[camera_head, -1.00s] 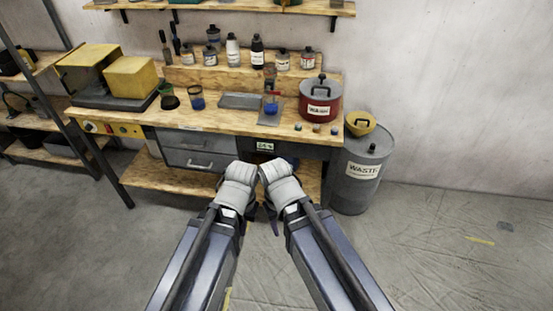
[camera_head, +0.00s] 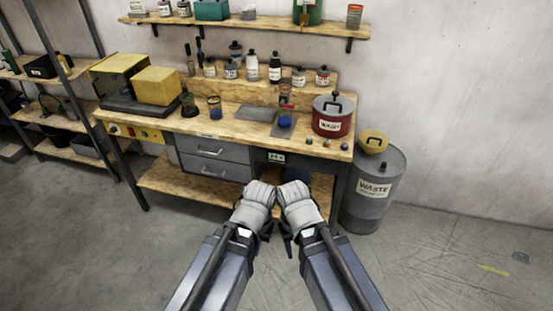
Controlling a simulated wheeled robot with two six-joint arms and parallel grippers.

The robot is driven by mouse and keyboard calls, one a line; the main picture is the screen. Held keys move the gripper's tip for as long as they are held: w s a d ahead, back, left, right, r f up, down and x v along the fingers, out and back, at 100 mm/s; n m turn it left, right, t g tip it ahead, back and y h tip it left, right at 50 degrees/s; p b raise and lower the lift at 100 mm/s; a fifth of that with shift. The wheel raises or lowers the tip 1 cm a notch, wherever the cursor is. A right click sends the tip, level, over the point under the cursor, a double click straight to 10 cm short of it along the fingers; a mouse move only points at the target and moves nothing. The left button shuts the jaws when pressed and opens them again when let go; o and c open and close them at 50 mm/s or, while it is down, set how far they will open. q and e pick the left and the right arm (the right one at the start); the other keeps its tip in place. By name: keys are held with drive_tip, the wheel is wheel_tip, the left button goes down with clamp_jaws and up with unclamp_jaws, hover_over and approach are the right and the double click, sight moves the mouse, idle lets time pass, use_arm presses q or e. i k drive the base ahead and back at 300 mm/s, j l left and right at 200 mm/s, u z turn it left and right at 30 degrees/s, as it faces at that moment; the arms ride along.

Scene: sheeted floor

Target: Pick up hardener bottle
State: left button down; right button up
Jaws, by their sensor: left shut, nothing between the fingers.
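Several bottles and small containers stand in a row on the workbench's raised back shelf. A white bottle (camera_head: 252,67) with a dark cap and a black bottle (camera_head: 275,68) with a white label are near its middle. The labels are too small to read, so I cannot tell which is the hardener bottle. My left gripper (camera_head: 258,203) is shut and empty, low in front of the bench, well short of the bottles. My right gripper (camera_head: 297,206) is close beside it; its fingers are not clear enough to judge.
The workbench (camera_head: 170,136) holds yellow boxes (camera_head: 156,86), beakers, a grey tray (camera_head: 256,113) and a red waste pot (camera_head: 332,116). A grey waste drum (camera_head: 371,194) with a yellow funnel stands at its right. A wall shelf (camera_head: 240,29) hangs above. The floor (camera_head: 460,245) at right is mostly clear.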

sight(275, 65)
drive_tip(key=z, duration=0.4)
drive_tip(key=i+j+z, duration=0.15)
drive_tip(key=j+z, duration=0.15)
drive_tip(key=i+j+z, duration=0.15)
drive_tip(key=j+z, duration=0.15)
drive_tip(key=i+j+z, duration=0.1)
drive_tip(key=j+z, duration=0.2)
drive_tip(key=i+j+z, duration=0.1)
drive_tip(key=j, duration=0.65)
drive_tip(key=i+j, duration=0.15)
drive_tip(key=j, duration=0.6)
drive_tip(key=i+j+z, duration=0.15)
drive_tip(key=j, duration=0.6)
drive_tip(key=j+z, duration=0.1)
drive_tip(key=j, duration=0.65)
